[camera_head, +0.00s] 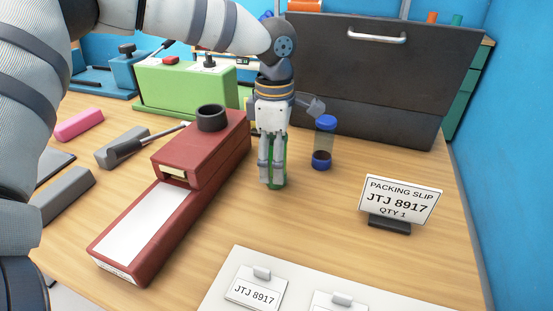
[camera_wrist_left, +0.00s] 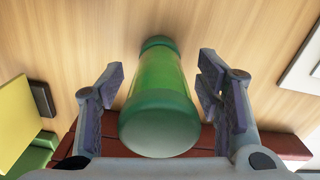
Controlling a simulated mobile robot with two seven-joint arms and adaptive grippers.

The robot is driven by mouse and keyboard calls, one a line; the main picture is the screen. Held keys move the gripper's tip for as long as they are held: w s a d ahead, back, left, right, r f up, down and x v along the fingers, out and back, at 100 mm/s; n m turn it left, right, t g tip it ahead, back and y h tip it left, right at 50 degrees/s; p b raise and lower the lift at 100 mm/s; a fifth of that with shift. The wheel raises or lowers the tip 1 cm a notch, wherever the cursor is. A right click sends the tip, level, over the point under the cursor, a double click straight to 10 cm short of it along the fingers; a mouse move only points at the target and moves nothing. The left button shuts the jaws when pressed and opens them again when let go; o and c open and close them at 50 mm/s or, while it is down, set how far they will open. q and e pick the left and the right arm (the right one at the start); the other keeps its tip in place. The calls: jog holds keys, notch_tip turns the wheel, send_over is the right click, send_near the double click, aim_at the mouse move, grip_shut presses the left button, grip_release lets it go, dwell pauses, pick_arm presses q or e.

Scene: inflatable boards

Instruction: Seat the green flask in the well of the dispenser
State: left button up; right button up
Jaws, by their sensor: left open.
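The green flask (camera_wrist_left: 158,100) stands on the wooden table between the two open fingers of my left gripper (camera_wrist_left: 160,100), with a visible gap on each side in the left wrist view. In the head view my left gripper (camera_head: 271,178) points down around the flask, and only slivers of the green flask (camera_head: 282,172) show behind the fingers. The dispenser (camera_head: 200,150) is a dark red block to the left of the gripper. Its well appears as a dark round collar (camera_head: 212,117) on top, with nothing in it. My right gripper is not in view.
A blue-capped bottle (camera_head: 324,143) stands just right of the gripper. A packing slip sign (camera_head: 398,203) stands farther right. A green machine (camera_head: 180,85) and a dark case (camera_head: 375,80) are behind. A white board (camera_head: 225,290) with label cards lies in front.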

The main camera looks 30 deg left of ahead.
pick_arm(q)
jog(key=c, duration=1.3)
